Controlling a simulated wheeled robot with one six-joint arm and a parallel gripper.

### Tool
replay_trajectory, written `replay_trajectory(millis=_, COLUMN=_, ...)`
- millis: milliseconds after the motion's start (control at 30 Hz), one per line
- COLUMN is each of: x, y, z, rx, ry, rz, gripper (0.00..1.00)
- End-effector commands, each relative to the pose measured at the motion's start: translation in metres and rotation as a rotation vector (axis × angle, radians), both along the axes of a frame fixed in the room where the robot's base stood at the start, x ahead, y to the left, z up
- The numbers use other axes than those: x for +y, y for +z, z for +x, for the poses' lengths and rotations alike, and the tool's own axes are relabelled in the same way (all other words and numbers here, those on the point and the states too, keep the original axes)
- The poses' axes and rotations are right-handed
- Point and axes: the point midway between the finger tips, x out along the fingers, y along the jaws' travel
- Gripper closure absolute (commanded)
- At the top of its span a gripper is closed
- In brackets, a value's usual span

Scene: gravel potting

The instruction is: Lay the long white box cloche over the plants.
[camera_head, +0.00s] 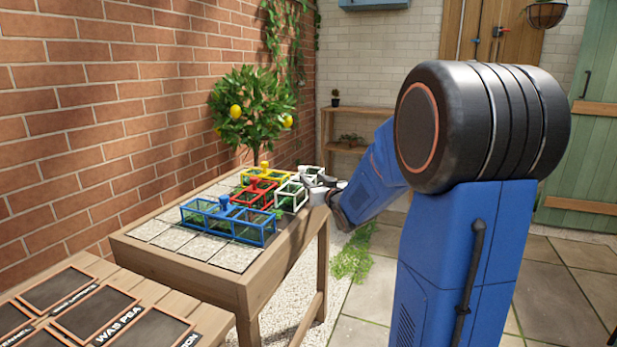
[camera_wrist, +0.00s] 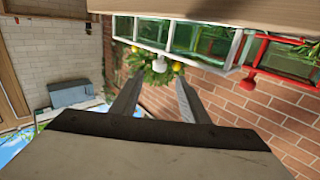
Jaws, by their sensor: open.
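The long white box cloche (camera_head: 291,198) stands at the right edge of the planting table in the head view, with green showing inside its clear panels. My gripper hides part of it there. In the wrist view, the white cloche (camera_wrist: 240,47) runs along the top, picture inverted, with its white knob (camera_wrist: 189,62) pointing down. My gripper (camera_wrist: 160,79) is open, with nothing between its fingers. Its fingertips are close to the cloche and knob. I cannot tell whether they touch. The gripper (camera_head: 320,186) also shows beside the cloche in the head view.
A red cloche (camera_head: 256,194), a yellow cloche (camera_head: 263,176) and a long blue cloche (camera_head: 250,228) stand close by on the wooden table (camera_head: 240,290). A lemon tree (camera_head: 250,105) rises behind, by the brick wall. Pale slabs at the table's near end are bare.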

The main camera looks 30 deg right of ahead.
Motion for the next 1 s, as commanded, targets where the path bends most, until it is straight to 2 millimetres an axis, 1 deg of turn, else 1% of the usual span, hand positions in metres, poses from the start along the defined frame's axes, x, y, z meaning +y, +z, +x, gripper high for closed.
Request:
replay_trajectory(millis=33, x=0.000, y=0.001, z=-0.005, rx=-0.001, ry=-0.001, rz=-0.001, gripper=0.59)
replay_trajectory(millis=133, x=0.001, y=0.000, z=-0.011, rx=0.000, ry=-0.001, rz=0.000, gripper=0.59)
replay_trajectory(millis=367, x=0.003, y=0.000, z=-0.015, rx=0.004, ry=-0.002, rz=-0.001, gripper=0.59)
replay_trajectory(millis=467, x=0.009, y=0.001, z=-0.020, rx=0.030, ry=-0.011, rz=-0.002, gripper=0.59)
replay_trajectory(millis=567, x=0.020, y=0.000, z=-0.033, rx=0.088, ry=-0.031, rz=-0.005, gripper=0.59)
replay_trajectory(millis=767, x=0.050, y=-0.010, z=-0.075, rx=0.259, ry=-0.074, rz=0.000, gripper=0.59)
replay_trajectory(millis=867, x=0.067, y=-0.019, z=-0.104, rx=0.357, ry=-0.088, rz=0.008, gripper=0.59)
replay_trajectory(millis=967, x=0.086, y=-0.030, z=-0.138, rx=0.459, ry=-0.093, rz=0.018, gripper=0.59)
replay_trajectory(millis=1000, x=0.094, y=-0.035, z=-0.153, rx=0.502, ry=-0.091, rz=0.021, gripper=0.59)
